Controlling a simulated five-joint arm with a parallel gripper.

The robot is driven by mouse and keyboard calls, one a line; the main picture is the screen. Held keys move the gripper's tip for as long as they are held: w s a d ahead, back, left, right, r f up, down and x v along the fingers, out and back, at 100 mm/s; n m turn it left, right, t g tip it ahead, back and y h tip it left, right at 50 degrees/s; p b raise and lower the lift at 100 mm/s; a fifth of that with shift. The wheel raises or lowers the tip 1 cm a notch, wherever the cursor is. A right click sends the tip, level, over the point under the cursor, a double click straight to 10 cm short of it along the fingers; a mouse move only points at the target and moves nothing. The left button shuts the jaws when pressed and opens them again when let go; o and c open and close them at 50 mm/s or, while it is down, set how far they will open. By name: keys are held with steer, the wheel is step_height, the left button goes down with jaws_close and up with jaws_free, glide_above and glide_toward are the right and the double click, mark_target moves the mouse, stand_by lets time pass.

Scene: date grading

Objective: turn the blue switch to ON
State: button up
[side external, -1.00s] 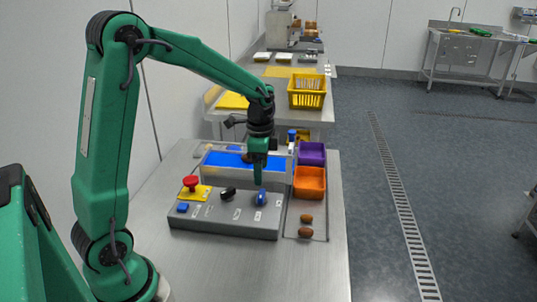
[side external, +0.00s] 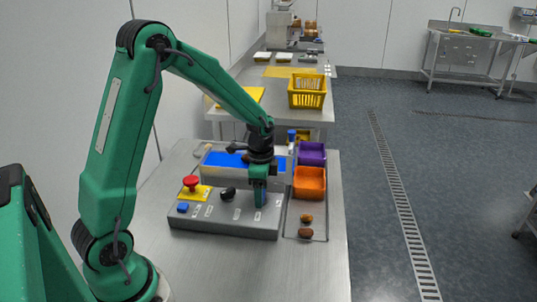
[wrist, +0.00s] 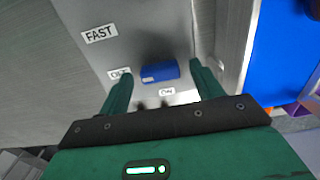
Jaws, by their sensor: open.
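The blue switch (wrist: 160,72) is on the grey control panel (wrist: 140,30). In the wrist view it lies between my two open fingers, with a gap on each side. A pale mark shows on its left end, on the side of the OFF label (wrist: 119,73). Another small label (wrist: 167,91) sits just below the switch and is hard to read. My gripper (wrist: 158,70) is open around the switch. In the side view my gripper (side external: 261,198) is down at the panel's right part and mostly hides the switch.
On the panel are a red button (side external: 191,182) on a yellow plate, a blue button (side external: 183,207) and a black knob (side external: 228,193). A blue belt (side external: 225,160) runs behind. Purple (side external: 312,147) and orange (side external: 310,196) bins and two dates (side external: 306,225) are at the right.

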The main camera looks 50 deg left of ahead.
steer(key=c, duration=1)
